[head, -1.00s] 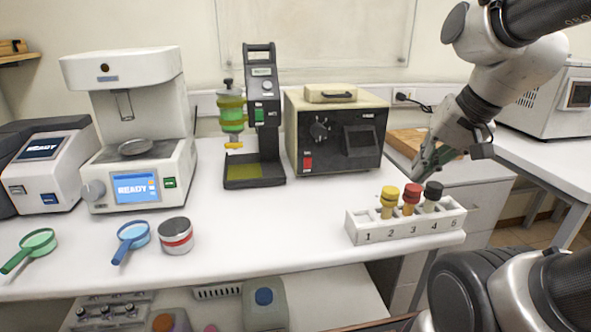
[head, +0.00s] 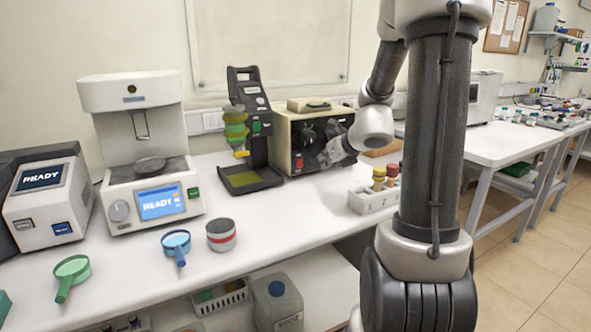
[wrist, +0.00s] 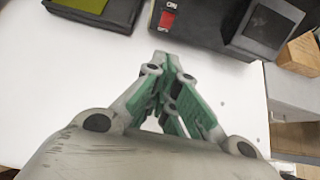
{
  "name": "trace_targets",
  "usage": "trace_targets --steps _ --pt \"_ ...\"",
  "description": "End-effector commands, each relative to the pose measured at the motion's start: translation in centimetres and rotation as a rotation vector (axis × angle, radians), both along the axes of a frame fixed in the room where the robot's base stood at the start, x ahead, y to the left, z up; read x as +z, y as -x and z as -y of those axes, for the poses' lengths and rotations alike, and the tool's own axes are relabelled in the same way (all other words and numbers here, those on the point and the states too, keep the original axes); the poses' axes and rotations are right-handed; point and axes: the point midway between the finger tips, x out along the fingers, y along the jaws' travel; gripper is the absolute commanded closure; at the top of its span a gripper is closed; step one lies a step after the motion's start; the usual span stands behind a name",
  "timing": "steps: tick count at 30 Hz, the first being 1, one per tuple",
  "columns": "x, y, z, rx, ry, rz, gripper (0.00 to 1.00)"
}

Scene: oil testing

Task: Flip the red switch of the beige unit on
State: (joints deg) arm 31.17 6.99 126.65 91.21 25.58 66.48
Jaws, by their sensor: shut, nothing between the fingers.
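The beige unit (head: 283,120) stands at the back of the bench, with a dark front panel. Its red switch (head: 299,163) is low on the left of that panel. In the wrist view the red switch (wrist: 168,19) is at the top, with a label above it and one below. My gripper (head: 326,157) is in front of the panel, to the right of the switch. In the wrist view the green-padded fingers of my gripper (wrist: 161,57) are shut, with their tips just below the switch in the picture. A gap to the switch shows there; its depth is unclear.
A dark stand with a green vessel (head: 236,130) is left of the unit. A white rack (head: 372,203) with capped samples is at the bench's right, partly behind my arm. A black block (wrist: 268,28) juts from the panel. White bench is clear before the unit.

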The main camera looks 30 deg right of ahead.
Motion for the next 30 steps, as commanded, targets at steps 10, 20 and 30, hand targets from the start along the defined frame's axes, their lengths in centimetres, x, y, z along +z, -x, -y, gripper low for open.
trace_targets --steps 10,20,30 --pt "-0.1 -0.1 0.1 -0.006 -0.004 0.000 1.00" --pt "-2.9 -3.5 -0.1 -0.004 -0.006 -0.004 1.00" --pt "-6.0 -9.3 -0.4 0.000 -0.001 0.002 1.00"
